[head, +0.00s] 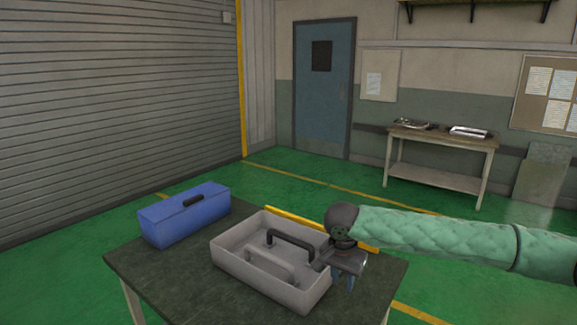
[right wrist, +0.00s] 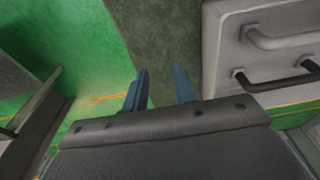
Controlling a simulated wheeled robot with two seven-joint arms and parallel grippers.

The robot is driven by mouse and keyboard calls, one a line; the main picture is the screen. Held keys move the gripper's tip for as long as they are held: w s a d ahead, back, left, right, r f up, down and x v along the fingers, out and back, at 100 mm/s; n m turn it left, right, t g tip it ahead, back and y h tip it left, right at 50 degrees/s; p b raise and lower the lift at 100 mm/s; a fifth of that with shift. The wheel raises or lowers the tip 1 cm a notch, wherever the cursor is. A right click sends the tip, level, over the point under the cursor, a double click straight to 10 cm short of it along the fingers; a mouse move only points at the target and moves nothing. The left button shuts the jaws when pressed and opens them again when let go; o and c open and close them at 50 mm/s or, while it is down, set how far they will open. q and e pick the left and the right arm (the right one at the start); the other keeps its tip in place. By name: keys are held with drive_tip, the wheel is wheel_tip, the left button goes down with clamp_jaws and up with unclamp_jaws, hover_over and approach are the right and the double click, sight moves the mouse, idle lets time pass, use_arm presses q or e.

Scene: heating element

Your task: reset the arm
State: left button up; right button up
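My right arm, in a green quilted sleeve, comes in from the right in the head view. My right gripper (head: 343,280) is over the right end of the work table (head: 190,279), at the right side of a grey open box (head: 235,264). In the right wrist view its two blue fingers (right wrist: 160,88) stand apart with nothing between them. The box (right wrist: 222,60) is to the right of the fingers there. A black handle (head: 290,239) and a light grey handle (head: 268,262) show in the box. My left gripper is not in view.
A closed blue toolbox (head: 185,219) stands on the table, left of the grey box. A side bench (head: 440,143) with metal trays stands by the back wall, right of a blue door (head: 323,85). The green floor (head: 285,180) between is clear.

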drive_tip(key=d+m, duration=0.2)
drive_tip(key=d, duration=1.3)
drive_tip(key=s+d+f+n, duration=0.1)
drive_tip(key=s+f+n, duration=0.25)
drive_tip(key=f, duration=0.35)
drive_tip(key=s+d+f+n+t, duration=0.1)
drive_tip(key=s+f+n, duration=0.2)
drive_tip(key=s+f, duration=0.35)
drive_tip(key=s+d+f+n, duration=0.1)
drive_tip(key=s+f+n, duration=0.2)
drive_tip(key=f, duration=0.6)
drive_tip(key=s+d+f+n+h, duration=0.3)
drive_tip(key=s+d+n, duration=0.1)
drive_tip(key=s+d, duration=0.6)
drive_tip(key=s+d+f+n+h, duration=0.2)
drive_tip(key=s+d+f+n, duration=0.15)
drive_tip(key=s+d, duration=0.6)
drive_tip(key=s+a+f+m+y, duration=0.2)
drive_tip(key=a, duration=1)
drive_tip(key=s+a+f+m+y, duration=0.1)
drive_tip(key=s+a+f+y, duration=0.1)
drive_tip(key=a, duration=0.9)
drive_tip(key=s+a+f+m+g+y, duration=0.1)
drive_tip(key=s+a+f+m+y, duration=0.1)
drive_tip(key=a, duration=1)
drive_tip(key=shift+s+a+f+m+y, duration=0.2)
drive_tip(key=shift+s+a+m+y, duration=0.15)
drive_tip(key=shift+s+y, duration=0.3)
drive_tip(key=shift+w, duration=0.1)
